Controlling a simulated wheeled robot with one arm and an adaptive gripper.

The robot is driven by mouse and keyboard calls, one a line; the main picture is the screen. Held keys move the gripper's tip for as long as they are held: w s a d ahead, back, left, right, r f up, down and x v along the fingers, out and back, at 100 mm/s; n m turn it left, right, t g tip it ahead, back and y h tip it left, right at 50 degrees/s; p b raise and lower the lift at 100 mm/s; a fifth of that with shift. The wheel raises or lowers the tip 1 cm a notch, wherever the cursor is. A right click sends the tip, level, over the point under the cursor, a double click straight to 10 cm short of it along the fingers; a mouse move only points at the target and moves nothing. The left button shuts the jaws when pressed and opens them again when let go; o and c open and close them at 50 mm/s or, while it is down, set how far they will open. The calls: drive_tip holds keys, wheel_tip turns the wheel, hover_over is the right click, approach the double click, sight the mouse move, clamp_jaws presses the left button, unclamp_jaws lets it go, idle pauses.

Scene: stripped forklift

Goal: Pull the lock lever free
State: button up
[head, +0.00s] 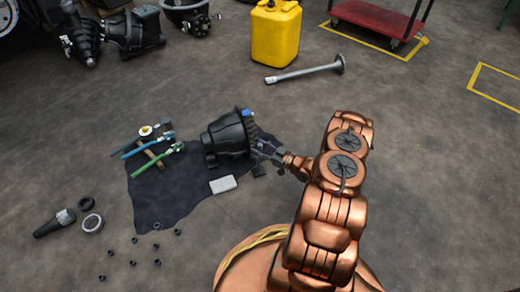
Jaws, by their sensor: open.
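My gripper (258,150) is at the right side of a black ribbed housing (226,136), which sits on a dark cloth (165,200) on the floor. The gripper's jaws are small and dark here and are open. I cannot tell whether they touch the housing. A small blue part (246,113) shows at the top of the housing. I cannot pick out the lock lever for sure; it may be hidden by the housing or my gripper.
Hand tools (150,147) and a pale grey block (222,184) lie on the cloth. Loose rings (92,222) and several small dark parts lie to the lower left. A yellow canister (275,35), a metal shaft (305,72) and a red cart (378,18) are behind. Floor at right is clear.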

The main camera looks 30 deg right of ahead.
clamp_jaws()
idle(0.3)
idle(0.4)
